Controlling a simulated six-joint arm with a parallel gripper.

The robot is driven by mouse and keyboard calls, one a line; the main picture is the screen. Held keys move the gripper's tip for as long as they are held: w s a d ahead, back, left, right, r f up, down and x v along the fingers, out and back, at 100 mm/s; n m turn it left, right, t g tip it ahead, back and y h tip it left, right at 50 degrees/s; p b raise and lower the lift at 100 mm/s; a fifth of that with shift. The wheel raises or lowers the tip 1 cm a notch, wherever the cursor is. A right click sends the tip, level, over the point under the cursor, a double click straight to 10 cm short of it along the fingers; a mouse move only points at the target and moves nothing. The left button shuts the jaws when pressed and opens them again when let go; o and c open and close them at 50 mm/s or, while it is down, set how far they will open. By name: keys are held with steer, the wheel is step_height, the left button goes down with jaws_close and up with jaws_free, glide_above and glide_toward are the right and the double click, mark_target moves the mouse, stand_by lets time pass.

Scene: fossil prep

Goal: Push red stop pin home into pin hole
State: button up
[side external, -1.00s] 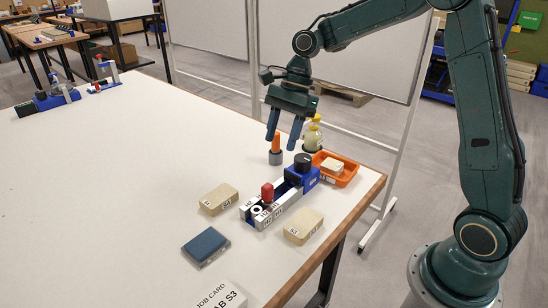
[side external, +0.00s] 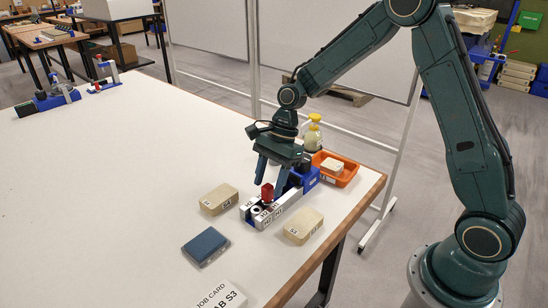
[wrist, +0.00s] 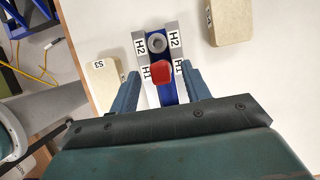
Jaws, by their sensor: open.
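The red stop pin (side external: 267,191) stands upright in the grey and blue fixture (side external: 283,209), at the place marked H1. The red pin (wrist: 162,73) also shows in the wrist view, between my fingers. An open round hole (wrist: 157,45) lies beside it at the H2 labels. The pin's lower end and its own hole are hidden. My gripper (side external: 270,178) is open, pointing down over the fixture. In the wrist view its two fingers (wrist: 162,82) stand apart on either side of the fixture, with gaps to the pin.
Tan blocks flank the fixture, one on the left (side external: 219,199) and one on the right (side external: 303,226). A dark blue pad (side external: 206,246) and a job card (side external: 220,296) lie nearer the front. An orange tray (side external: 347,177) and a yellow-topped bottle (side external: 313,132) stand behind.

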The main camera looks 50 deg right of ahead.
steer(key=shift+x, duration=1.1)
jaws_close()
